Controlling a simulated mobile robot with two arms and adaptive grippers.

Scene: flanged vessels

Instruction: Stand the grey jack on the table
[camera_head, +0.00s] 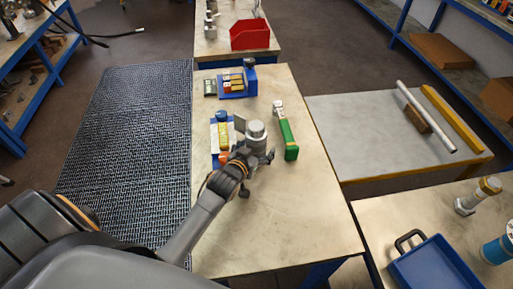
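The grey jack (256,131) is a short light-grey cylinder with a narrower top. It appears upright, over the far half of the wooden-topped table (290,215). My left gripper (258,159) reaches in from the lower left and is right at the near side of the jack's lower part. A dark finger part shows to the right of the jack's base. The gripper hides the jack's bottom, so I cannot tell whether the fingers are closed on it or whether it touches the table. My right gripper is not in view.
A green-handled tool (287,139) lies just right of the jack. A blue holder with yellow parts (223,137) stands close on the left, another blue holder (237,84) behind. The table's near half is clear.

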